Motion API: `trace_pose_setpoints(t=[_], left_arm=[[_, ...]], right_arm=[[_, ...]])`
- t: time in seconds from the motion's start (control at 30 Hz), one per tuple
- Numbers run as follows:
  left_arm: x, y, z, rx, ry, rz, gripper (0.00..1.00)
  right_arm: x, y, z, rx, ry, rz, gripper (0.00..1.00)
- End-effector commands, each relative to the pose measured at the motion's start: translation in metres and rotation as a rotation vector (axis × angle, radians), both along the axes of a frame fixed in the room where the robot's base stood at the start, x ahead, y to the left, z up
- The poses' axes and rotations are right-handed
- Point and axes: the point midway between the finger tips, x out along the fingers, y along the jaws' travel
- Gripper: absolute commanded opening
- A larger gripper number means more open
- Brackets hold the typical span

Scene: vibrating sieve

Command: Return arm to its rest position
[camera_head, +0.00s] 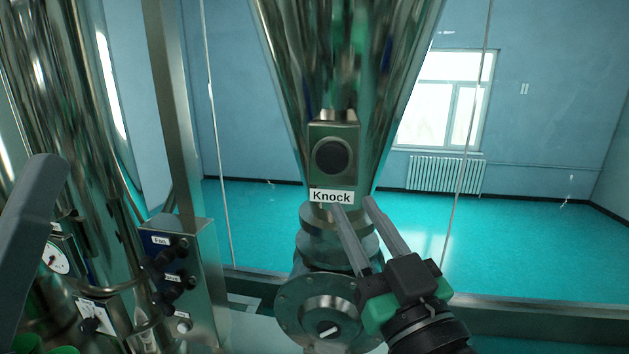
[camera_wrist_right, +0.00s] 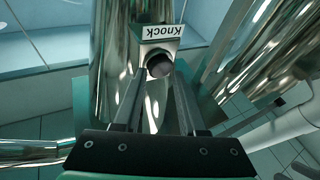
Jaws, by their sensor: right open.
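My right gripper (camera_head: 353,202) is open and empty, with two grey fingers pointing up and away. Its tips are just below the box with a dark round button (camera_head: 333,157) and a "Knock" label (camera_head: 331,197). In the right wrist view the fingers (camera_wrist_right: 158,70) appear on either side of the button (camera_wrist_right: 159,64), and nothing is held between them. Whether the tips touch the box I cannot tell. Part of my left gripper (camera_head: 35,215), one grey finger with green below, shows at the left edge; its other finger is hidden.
A shiny steel cone (camera_head: 345,60) narrows down to a round flanged valve (camera_head: 318,300) beside the right gripper. A control box with knobs (camera_head: 185,275) and a gauge (camera_head: 57,258) stand at left. Open teal floor (camera_head: 530,245) lies behind a glass partition.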

Motion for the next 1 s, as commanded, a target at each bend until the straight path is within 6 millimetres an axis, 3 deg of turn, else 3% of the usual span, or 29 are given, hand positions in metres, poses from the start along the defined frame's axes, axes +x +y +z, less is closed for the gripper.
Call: trace_pose_setpoints(t=[0.03,0.1,0.2,0.33,0.47,1.0], left_arm=[[0.0,0.0,0.0,0.0,0.0,0.0,0.58],[0.0,0.0,0.0,0.0,0.0,0.0,0.58],[0.0,0.0,0.0,0.0,0.0,0.0,0.58],[0.0,0.0,0.0,0.0,0.0,0.0,0.58],[0.0,0.0,0.0,0.0,0.0,0.0,0.58],[0.0,0.0,0.0,0.0,0.0,0.0,0.58]], right_arm=[[-0.024,-0.029,0.024,0.033,-0.088,-0.043,0.41],[-0.06,-0.064,0.052,0.073,-0.205,-0.095,0.41],[-0.109,-0.099,0.078,0.114,-0.341,-0.15,0.41],[-0.15,-0.121,0.093,0.14,-0.445,-0.187,0.41],[-0.161,-0.126,0.096,0.147,-0.471,-0.193,0.41],[-0.16,-0.125,0.096,0.146,-0.469,-0.193,0.41]])
